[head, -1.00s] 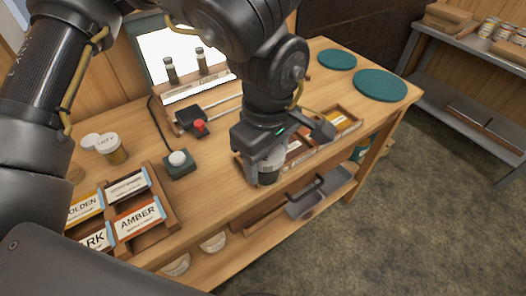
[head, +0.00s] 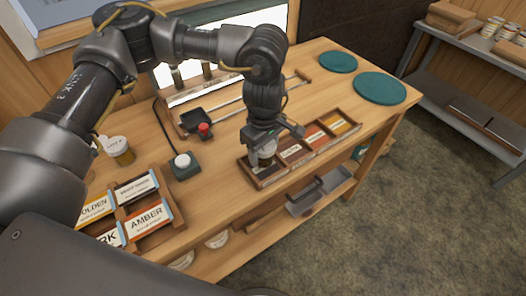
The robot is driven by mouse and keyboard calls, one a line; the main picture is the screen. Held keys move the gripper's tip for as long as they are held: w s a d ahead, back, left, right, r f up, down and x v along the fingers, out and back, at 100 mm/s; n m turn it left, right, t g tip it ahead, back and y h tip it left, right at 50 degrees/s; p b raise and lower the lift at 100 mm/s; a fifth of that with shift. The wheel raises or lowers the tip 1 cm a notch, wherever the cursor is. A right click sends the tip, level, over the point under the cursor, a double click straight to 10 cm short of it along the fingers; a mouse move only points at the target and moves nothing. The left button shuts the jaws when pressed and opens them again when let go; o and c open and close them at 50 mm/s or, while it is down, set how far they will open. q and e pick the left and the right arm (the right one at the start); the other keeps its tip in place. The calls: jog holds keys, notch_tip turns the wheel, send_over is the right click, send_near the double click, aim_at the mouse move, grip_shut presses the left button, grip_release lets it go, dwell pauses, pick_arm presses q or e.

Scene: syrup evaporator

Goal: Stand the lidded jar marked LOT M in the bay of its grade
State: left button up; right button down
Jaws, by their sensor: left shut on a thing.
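My left gripper (head: 266,137) is shut on a small jar (head: 267,154) with a pale upper part. The jar is upright at the leftmost, dark-marked bay of a wooden rack (head: 262,184). I cannot tell if its base touches the bay floor, and its lot mark is not readable. My right gripper is not in view.
A wooden holder with GOLDEN, DARK and AMBER (head: 147,218) cards sits front left. A white-button box (head: 184,166), a red-knobbed black part (head: 204,129) and a lit panel (head: 270,18) stand behind. Two teal discs (head: 380,87) lie right, with clear bench around them.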

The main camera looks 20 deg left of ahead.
pick_arm(q)
jog(key=shift+w+f, duration=0.1)
jog(key=shift+f, duration=0.85)
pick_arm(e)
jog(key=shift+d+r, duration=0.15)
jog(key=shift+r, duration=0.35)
pick_arm(q)
jog(key=shift+f, duration=0.25)
jog(key=o, duration=1.2)
jog(key=shift+r, duration=0.1)
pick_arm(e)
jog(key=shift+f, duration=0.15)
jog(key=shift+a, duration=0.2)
